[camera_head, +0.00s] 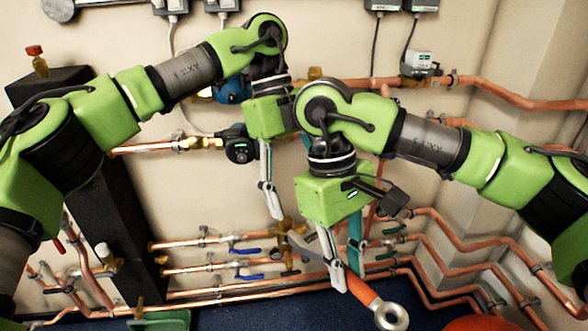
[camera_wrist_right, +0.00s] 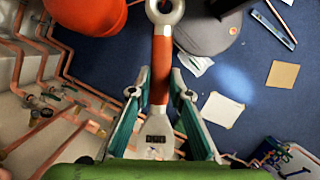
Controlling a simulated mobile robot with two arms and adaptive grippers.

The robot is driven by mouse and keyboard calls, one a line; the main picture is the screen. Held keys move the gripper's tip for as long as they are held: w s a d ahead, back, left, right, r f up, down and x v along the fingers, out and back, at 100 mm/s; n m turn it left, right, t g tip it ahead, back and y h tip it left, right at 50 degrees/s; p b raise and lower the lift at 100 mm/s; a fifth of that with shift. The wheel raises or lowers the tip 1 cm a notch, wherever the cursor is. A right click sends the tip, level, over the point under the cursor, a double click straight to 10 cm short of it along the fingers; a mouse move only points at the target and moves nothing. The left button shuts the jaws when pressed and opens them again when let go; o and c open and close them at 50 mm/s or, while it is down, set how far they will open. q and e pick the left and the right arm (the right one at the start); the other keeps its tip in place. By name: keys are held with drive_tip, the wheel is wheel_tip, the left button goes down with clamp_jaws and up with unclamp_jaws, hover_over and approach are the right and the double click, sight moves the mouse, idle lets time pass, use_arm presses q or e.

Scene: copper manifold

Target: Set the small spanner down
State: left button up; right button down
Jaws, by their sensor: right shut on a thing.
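The spanner has an orange-red handle (camera_head: 361,293) and a metal ring end (camera_head: 391,316). My right gripper (camera_head: 347,272) is shut on it by the handle, and its ring end points down and right. In the right wrist view the handle (camera_wrist_right: 161,65) runs up between my right fingertips (camera_wrist_right: 160,95), with the ring end at the top edge. The spanner appears held above the blue floor. My left gripper (camera_head: 274,212) hangs near the wall pipes, left of the spanner. Part of it is hidden behind my right arm, and I see nothing in it.
Copper pipes (camera_head: 440,252) with valves run along the wall. On the blue floor (camera_wrist_right: 237,75) lie a cardboard square (camera_wrist_right: 282,74), a pale sheet (camera_wrist_right: 222,110) and a thin tool (camera_wrist_right: 274,30). A grey round object (camera_wrist_right: 208,32) and an orange object (camera_wrist_right: 85,14) stand nearby.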

sight(309, 230)
use_arm(q)
drive_tip(key=x, duration=0.7)
drive_tip(key=shift+r, duration=0.1)
drive_tip(key=c, duration=1.5)
drive_tip(key=shift+c, duration=0.7)
use_arm(e)
drive_tip(key=c, duration=1.8)
unclamp_jaws()
drive_tip(key=shift+r, duration=0.15)
